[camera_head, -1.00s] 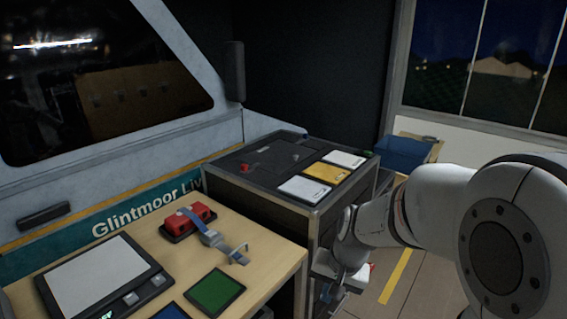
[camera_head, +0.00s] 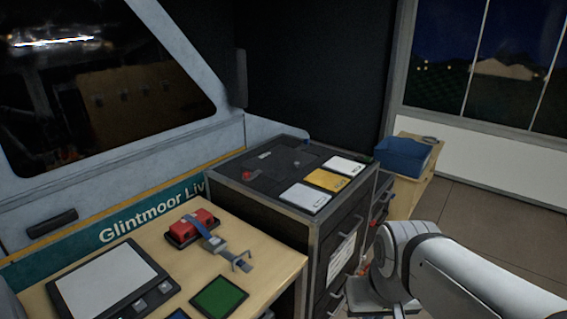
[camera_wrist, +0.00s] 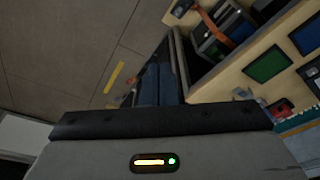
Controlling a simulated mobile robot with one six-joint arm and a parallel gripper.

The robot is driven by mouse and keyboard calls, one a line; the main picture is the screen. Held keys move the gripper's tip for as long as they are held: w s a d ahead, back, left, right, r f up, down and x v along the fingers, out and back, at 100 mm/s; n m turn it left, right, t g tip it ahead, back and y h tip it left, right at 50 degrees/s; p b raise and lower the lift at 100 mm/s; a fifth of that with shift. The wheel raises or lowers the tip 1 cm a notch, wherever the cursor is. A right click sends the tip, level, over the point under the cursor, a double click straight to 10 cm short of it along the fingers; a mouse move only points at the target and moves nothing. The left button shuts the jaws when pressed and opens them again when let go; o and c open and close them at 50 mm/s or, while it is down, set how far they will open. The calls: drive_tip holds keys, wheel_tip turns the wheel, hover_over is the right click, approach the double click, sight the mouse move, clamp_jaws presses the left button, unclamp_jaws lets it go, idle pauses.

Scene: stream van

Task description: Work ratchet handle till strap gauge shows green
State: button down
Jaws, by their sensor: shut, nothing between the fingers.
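In the wrist view a small red piece (camera_wrist: 278,107) at the right edge looks like the same block. My gripper (camera_wrist: 158,75) is shut and empty, low beside the bench and cabinet, apart from the ratchet. In the head view its fingers are mostly hidden. I cannot pick out a strap gauge reading.
A green pad (camera_head: 219,297) and a scale-like device (camera_head: 106,282) lie on the bench (camera_head: 270,250). A dark cabinet (camera_head: 258,206) with white and yellow cards stands beyond it. A blue bin (camera_head: 404,155) is behind. Free floor (camera_head: 480,205) lies to the right.

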drive_tip(key=w+a+f+n+b, duration=0.1)
drive_tip(key=w+f+n+b, duration=0.1)
drive_tip(key=w+f+b, duration=0.55)
drive_tip(key=w+a+f+n+t+b, duration=0.15)
drive_tip(key=w+f, duration=0.25)
drive_tip(key=f, duration=0.7)
drive_tip(key=w+a+f+n+b, duration=0.1)
drive_tip(key=w+f+n+b, duration=0.1)
drive_tip(key=w+f+b, duration=0.6)
drive_tip(key=a+f+n+y+b, duration=0.2)
drive_tip(key=a+f+b, duration=0.2)
drive_tip(key=f, duration=1.3)
drive_tip(key=s+a+f+n+g+y+b, duration=0.1)
drive_tip(key=a+f+n+b, duration=0.2)
drive_tip(key=a+f, duration=0.5)
wheel_tip(320, 180, down, 9)
drive_tip(key=shift+s+a+r+y+b, duration=0.2)
drive_tip(key=shift+a+y+b, duration=0.1)
drive_tip(key=shift+y+b, duration=0.1)
drive_tip(key=shift+f, duration=0.1)
